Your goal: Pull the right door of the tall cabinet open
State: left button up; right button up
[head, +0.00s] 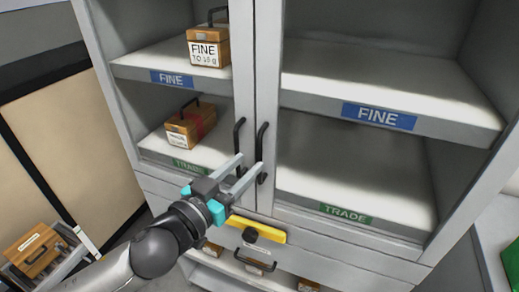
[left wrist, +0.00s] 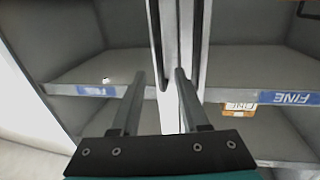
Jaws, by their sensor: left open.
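The tall cabinet (head: 264,60) has two doors with pale frames meeting in the middle, both shut. The right door (head: 350,130) has a dark vertical bar handle (head: 262,150) at its inner edge. The left door's similar handle (head: 239,140) is close beside it. My left gripper (head: 250,163) is open, its two grey fingers reaching up to the handles' lower part. In the left wrist view, which is upside down, the right door's handle (left wrist: 161,55) appears between the two fingertips (left wrist: 159,70); contact cannot be told. The left door's handle (left wrist: 199,45) is outside the fingers.
Wooden boxes (head: 208,48) (head: 190,124) sit on the shelves behind the left door; the right shelves look empty. A drawer with a yellow strip (head: 258,229) and black knob is below the doors. A wooden box in a tray (head: 32,250) stands lower left.

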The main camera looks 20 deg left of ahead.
aim_at(258, 154)
pick_arm(q)
jog(key=shift+p+x, duration=0.6)
jog(key=shift+x, duration=2.2)
jog(key=shift+c, duration=0.3)
grip_shut()
